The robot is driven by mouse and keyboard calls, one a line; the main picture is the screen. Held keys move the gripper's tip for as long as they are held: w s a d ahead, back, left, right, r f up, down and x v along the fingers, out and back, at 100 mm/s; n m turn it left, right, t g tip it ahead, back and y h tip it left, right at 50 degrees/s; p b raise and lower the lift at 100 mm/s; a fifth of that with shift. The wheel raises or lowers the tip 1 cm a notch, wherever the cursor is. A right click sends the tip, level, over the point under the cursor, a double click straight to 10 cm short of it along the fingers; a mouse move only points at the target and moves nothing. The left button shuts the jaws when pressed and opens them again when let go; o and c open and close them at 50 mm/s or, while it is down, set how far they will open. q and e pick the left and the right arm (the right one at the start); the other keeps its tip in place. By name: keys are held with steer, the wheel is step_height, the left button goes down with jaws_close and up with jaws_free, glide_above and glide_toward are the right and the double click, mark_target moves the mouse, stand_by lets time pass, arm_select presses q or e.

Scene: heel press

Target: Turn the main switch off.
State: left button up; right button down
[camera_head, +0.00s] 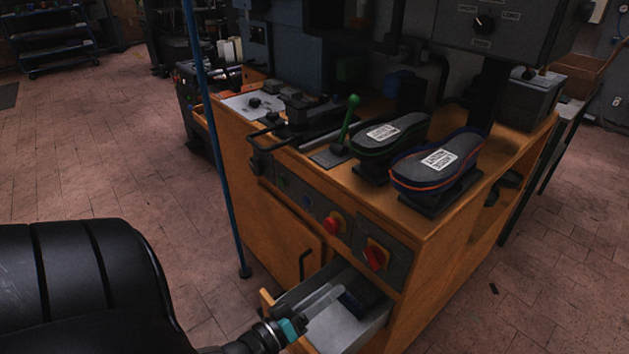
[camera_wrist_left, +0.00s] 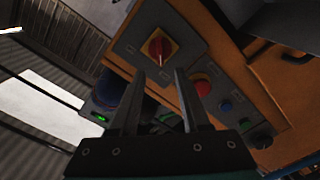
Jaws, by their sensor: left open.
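The main switch (camera_head: 376,255) is a red rotary knob on a yellow plate, on the dark panel at the right front of the wooden press cabinet. In the left wrist view the main switch (camera_wrist_left: 159,47) lies just beyond and between my fingertips, with its handle roughly upright in the picture. My left gripper (camera_head: 326,298) is low in front of the cabinet, by the open drawer. In the left wrist view its two fingers (camera_wrist_left: 157,78) are spread, with nothing between them and apart from the knob. My right gripper is not in view.
A red push button (camera_head: 334,223) on yellow sits left of the switch, with a blue button (camera_head: 307,202) further along. An open drawer (camera_head: 366,330) sticks out below the panel. Two shoe forms (camera_head: 437,161) stand on top. A blue pole (camera_head: 222,150) stands left of the cabinet.

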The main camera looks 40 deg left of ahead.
arm_select(q)
steer(key=shift+s+a, duration=0.15)
steer(key=shift+s, duration=1.4)
